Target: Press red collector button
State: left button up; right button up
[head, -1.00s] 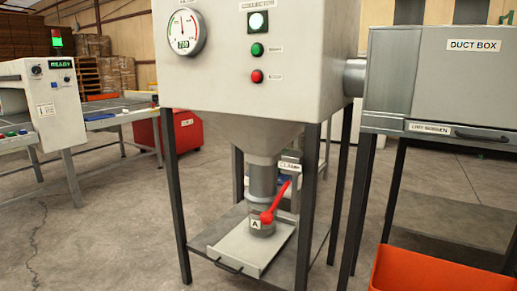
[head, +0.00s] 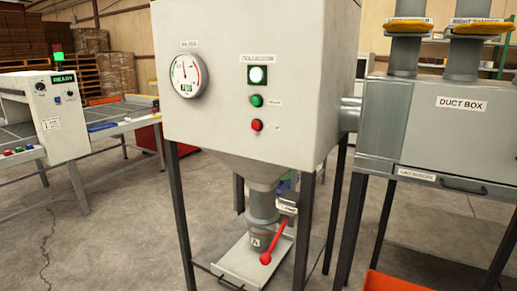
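The collector (head: 217,115) is a pale grey cabinet on dark legs in the middle of the head view. Its red button (head: 257,125) is on the front face, below a green button (head: 257,100) and a lit white-green lamp (head: 258,75). A round gauge (head: 188,75) sits to the left of the lamp. Neither of my grippers shows in the view.
The duct box (head: 455,125) joins the collector on the right, with two orange-handled slides (head: 410,27) on top. An orange bin (head: 385,284) is on the floor at lower right. A machine with a READY display (head: 63,78) stands at left. Open concrete floor lies at front left.

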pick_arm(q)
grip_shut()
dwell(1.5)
